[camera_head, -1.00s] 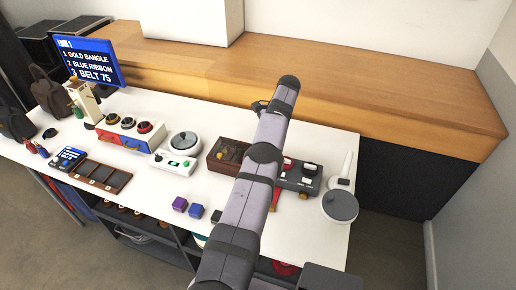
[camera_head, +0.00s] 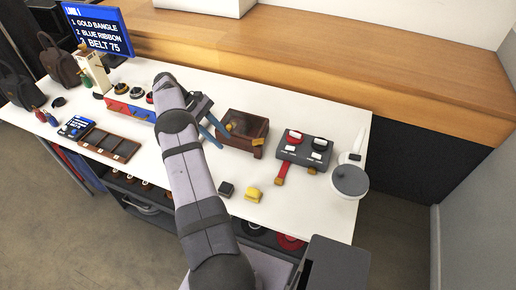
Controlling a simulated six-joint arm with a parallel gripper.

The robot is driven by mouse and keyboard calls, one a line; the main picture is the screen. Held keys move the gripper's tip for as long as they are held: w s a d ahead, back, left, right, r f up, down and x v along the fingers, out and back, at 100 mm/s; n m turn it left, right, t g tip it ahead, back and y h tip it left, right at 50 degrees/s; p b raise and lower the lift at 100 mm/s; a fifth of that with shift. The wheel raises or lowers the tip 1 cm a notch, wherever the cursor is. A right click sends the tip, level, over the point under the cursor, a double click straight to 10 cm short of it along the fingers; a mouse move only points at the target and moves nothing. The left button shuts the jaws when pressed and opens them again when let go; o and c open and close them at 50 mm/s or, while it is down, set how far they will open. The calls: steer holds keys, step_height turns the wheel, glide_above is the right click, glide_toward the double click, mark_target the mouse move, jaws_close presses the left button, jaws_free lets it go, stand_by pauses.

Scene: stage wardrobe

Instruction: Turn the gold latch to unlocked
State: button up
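A brown box (camera_head: 262,128) with a dark top stands on the white table, just right of my gripper. A small gold piece (camera_head: 257,142) shows on its front right and looks like the gold latch. Its setting is too small to read. Another small gold spot (camera_head: 228,127) shows at the box's left, close to a fingertip.
A black block (camera_head: 226,189) and a yellow block (camera_head: 253,195) lie in front. A round grey-topped device (camera_head: 350,180) is at the right end. My arm hides part of the table's middle.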

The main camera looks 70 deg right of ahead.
mark_target(259, 139)
steer(key=s+f+n+g+h+b, duration=0.1)
steer(key=s+f+n+g+b, duration=0.1)
steer(key=b, duration=0.2)
steer(key=s+d+f+n+g+h+b, duration=0.1)
steer(key=s+f+n+g+h+b, duration=0.1)
steer(key=b, duration=0.3)
steer(key=shift+s+d+f, duration=0.15)
steer(key=shift+s, duration=0.35)
steer(key=shift+s+d+f+n+g+h+b, duration=0.1)
steer(key=shift+s+d+n+g+h+b, duration=0.15)
steer(key=shift+n+h+b, duration=0.6)
steer(key=b, duration=0.1)
steer(key=g+b, duration=0.1)
steer(key=shift+s+d+f+h+b, duration=0.1)
steer(key=shift+s+h+b, duration=0.15)
steer(key=shift+s+b, duration=0.1)
steer(key=n+h+b, duration=0.1)
steer(key=n+g+b, duration=0.1)
steer(key=b, duration=0.1)
steer(key=shift+d+f+h, duration=0.1)
steer(key=shift+d+h, duration=0.15)
steer(key=shift+h, duration=0.15)
steer(key=n+h+b, duration=0.1)
steer(key=b, duration=0.1)
steer(key=shift+d+h+b, duration=0.15)
steer(key=shift+h+b, duration=0.15)
steer(key=shift+b, duration=0.05)
steer(key=shift+w+r+n+h+b, duration=0.3)
steer(key=shift+n+h+b, duration=0.35)
steer(key=shift+n, duration=0.1)
